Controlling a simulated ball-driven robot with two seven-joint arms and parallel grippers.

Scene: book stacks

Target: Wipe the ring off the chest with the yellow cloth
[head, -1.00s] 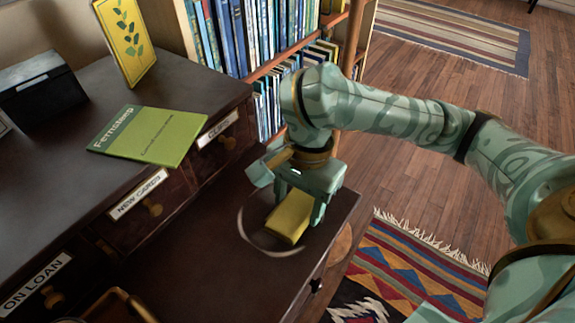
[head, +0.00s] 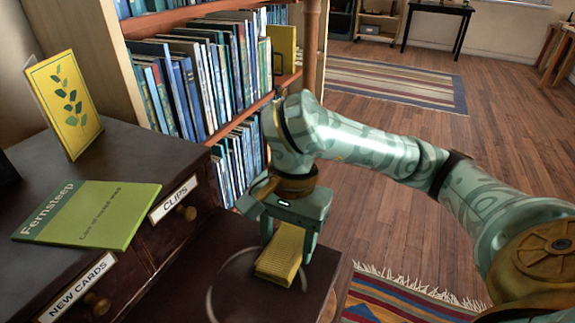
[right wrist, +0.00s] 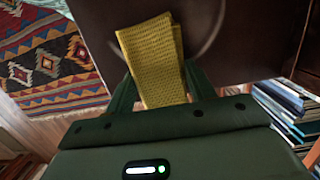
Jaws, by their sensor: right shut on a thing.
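The yellow cloth (head: 279,262) is folded and ribbed. My right gripper (head: 287,245) is shut on it and points down at the dark wooden chest top (head: 318,278). The cloth appears to lie on the top, though contact is hard to confirm. My left gripper is not in view.
Left of the chest top stands a raised drawer unit with "CLIPS" (head: 174,200) and "NEW CARDS" (head: 75,290) labels. A green book (head: 90,212) and a yellow leaf-pattern card (head: 66,103) are on it. A bookcase (head: 165,22) stands behind. A striped rug (head: 400,298) lies right.

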